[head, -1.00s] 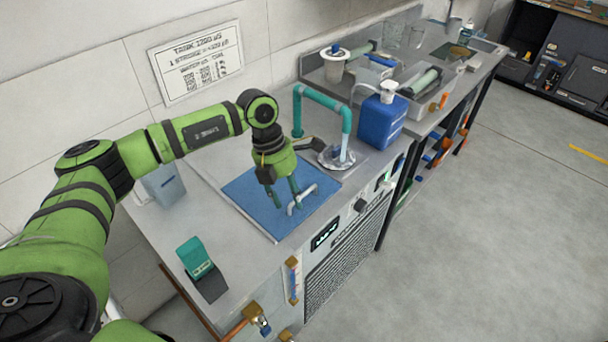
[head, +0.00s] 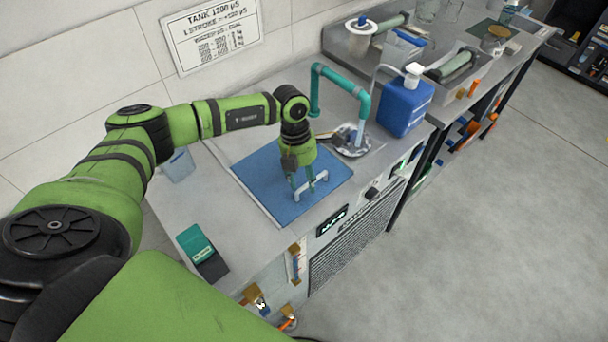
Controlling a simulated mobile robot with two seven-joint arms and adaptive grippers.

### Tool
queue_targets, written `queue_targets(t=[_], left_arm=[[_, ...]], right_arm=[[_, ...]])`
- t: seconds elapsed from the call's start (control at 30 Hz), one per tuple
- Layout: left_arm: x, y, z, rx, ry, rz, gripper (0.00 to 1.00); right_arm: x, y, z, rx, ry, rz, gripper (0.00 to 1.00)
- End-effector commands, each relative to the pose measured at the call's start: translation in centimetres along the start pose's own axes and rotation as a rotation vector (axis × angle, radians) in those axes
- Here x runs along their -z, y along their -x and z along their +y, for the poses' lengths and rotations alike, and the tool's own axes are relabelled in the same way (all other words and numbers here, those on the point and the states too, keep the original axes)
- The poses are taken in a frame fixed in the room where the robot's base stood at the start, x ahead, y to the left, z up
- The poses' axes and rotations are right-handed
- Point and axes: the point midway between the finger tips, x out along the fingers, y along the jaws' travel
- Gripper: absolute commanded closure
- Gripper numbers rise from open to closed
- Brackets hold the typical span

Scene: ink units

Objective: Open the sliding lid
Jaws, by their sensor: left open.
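The sliding lid (head: 262,177) is a flat blue panel on the grey bench top, seen in the head view. A pale bar handle (head: 318,185) stands near its front right edge. My left gripper (head: 304,190) points down over this handle with its fingers apart. The fingers overlap the handle in the picture, and I cannot tell whether they touch it. The lid appears to lie flat over its place, and nothing below it shows. My right gripper is not in view.
A teal pipe (head: 340,80) and a round metal drain (head: 351,141) are right behind the lid. A blue jug (head: 405,108) stands farther right. A teal box (head: 196,245) lies at the front left.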

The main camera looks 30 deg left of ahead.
Motion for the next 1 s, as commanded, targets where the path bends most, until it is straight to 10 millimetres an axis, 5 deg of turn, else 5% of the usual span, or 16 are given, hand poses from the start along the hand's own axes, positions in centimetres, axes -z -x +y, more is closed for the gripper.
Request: queue_targets(t=[0.17, 0.27, 0.67, 1.0], left_arm=[[0.0, 0.0, 0.0, 0.0, 0.0, 0.0, 0.6], [0.0, 0.0, 0.0, 0.0, 0.0, 0.0, 1.0], [-0.1, 0.0, 1.4, -0.003, 0.003, -0.004, 1.0], [-0.1, 1.1, 9.4, -0.002, 0.009, -0.008, 1.0]], right_arm=[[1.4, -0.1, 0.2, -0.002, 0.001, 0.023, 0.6], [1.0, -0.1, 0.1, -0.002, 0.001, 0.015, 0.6], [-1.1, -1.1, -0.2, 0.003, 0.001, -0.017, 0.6], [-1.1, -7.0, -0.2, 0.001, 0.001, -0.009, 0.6]])
